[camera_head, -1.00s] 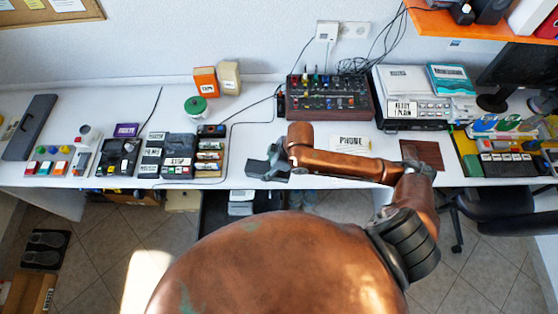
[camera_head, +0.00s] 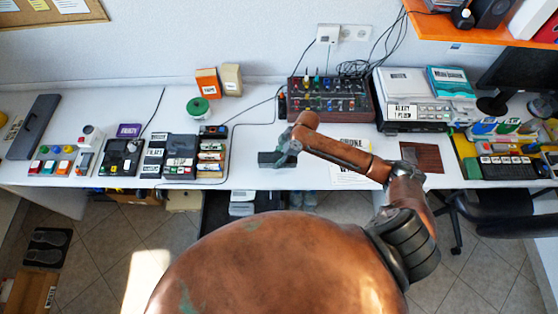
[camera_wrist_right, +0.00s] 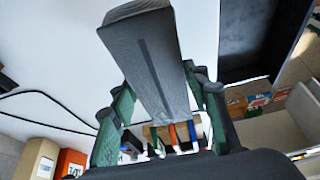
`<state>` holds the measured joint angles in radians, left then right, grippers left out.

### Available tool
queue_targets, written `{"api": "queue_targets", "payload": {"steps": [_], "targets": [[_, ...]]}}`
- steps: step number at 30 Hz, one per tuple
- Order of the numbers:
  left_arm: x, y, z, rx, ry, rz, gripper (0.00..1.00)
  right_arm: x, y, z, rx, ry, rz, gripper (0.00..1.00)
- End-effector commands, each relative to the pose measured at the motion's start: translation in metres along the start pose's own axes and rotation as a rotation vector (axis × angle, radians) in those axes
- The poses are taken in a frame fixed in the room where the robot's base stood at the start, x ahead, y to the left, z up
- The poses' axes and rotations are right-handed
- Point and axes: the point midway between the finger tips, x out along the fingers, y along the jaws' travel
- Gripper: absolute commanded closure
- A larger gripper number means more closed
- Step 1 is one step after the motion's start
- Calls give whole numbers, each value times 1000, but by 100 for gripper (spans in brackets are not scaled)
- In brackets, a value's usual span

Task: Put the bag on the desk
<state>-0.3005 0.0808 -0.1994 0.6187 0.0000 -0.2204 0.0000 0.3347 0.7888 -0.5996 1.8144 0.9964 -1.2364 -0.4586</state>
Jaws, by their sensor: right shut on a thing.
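The bag (camera_head: 271,159) is a dark grey, narrow, flat-sided piece over the middle of the white desk (camera_head: 258,108) in the head view. My right gripper (camera_head: 285,156) is shut on it. In the right wrist view, the bag (camera_wrist_right: 150,60) sticks out between the green fingers of the gripper (camera_wrist_right: 160,98), one on each side. I cannot tell whether the bag touches the desk top or hangs just above it. My left gripper is not in view.
Left of the bag stand black devices (camera_head: 181,150) and a green-lidded jar (camera_head: 197,107). A mixer (camera_head: 330,97) stands behind, with a printer (camera_head: 412,103) to its right. A paper sign (camera_head: 352,178) lies under my arm. Desk around the bag is mostly clear.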

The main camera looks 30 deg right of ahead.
Motion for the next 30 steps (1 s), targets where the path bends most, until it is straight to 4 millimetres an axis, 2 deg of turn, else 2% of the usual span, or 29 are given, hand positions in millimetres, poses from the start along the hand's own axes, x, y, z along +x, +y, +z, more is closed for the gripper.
{"api": "queue_targets", "payload": {"steps": [6,12,24,25,30], "targets": [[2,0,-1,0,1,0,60,12,12,7,2,1,2,86],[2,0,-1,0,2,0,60,36,11,17,1,1,0,86],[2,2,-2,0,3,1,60,42,11,20,-1,0,1,86],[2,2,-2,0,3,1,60,42,11,20,-1,-1,1,56],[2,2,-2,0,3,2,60,41,11,20,-1,-1,1,44]]}}
